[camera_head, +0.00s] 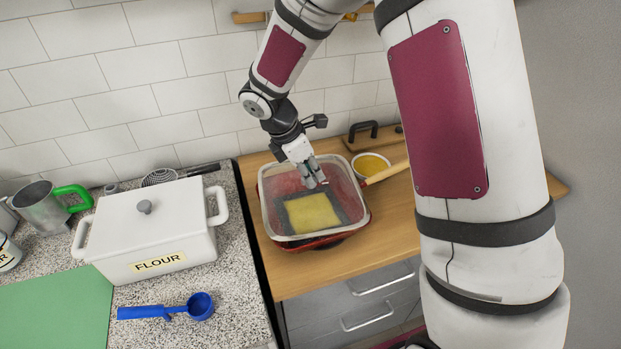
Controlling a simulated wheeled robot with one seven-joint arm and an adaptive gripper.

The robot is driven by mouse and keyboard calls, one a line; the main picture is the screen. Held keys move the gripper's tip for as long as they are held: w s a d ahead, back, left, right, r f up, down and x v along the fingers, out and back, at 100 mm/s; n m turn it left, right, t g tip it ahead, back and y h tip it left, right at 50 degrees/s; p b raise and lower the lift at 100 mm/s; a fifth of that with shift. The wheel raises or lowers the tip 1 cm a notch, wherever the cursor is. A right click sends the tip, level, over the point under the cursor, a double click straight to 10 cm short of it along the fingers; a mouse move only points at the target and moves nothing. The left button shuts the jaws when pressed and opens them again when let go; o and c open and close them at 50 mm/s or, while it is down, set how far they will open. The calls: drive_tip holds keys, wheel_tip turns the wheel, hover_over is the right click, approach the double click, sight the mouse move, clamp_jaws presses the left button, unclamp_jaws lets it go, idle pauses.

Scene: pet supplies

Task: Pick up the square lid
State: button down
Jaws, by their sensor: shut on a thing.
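The square lid (285,196) is translucent with a pale rim and rounded corners. It is over a red dish (347,233) on the wooden counter, and a yellow square (312,213) shows through it. My gripper (314,182) comes down from above and behind, and its fingers are shut on the lid near its far side. The exact grip point is small and partly hidden by the fingers. I cannot tell whether the lid touches the dish or is just above it.
A bowl with yellow contents (371,165) and a wooden handle (386,173) are close on the right. A white flour box (150,225) stands left on the speckled counter, with a blue scoop (200,306) before it. A tiled wall is behind.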

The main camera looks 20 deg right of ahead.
drive_tip(key=shift+s+r, duration=0.25)
drive_tip(key=shift+r, duration=0.7)
drive_tip(key=s+r, duration=0.1)
drive_tip(key=s, duration=1.4)
drive_tip(key=shift+n, duration=0.9)
drive_tip(key=w, duration=1.5)
drive_tip(key=shift+w+r, duration=0.15)
drive_tip(key=shift+r, duration=0.15)
drive_tip(key=shift+w+f, duration=0.15)
drive_tip(key=shift+w, duration=0.05)
drive_tip(key=shift+f+b, duration=0.65)
drive_tip(key=shift+f, duration=1.4)
drive_tip(key=shift+f, duration=0.45)
drive_tip(key=c, duration=1.5)
unclamp_jaws()
drive_tip(key=shift+c, duration=0.2)
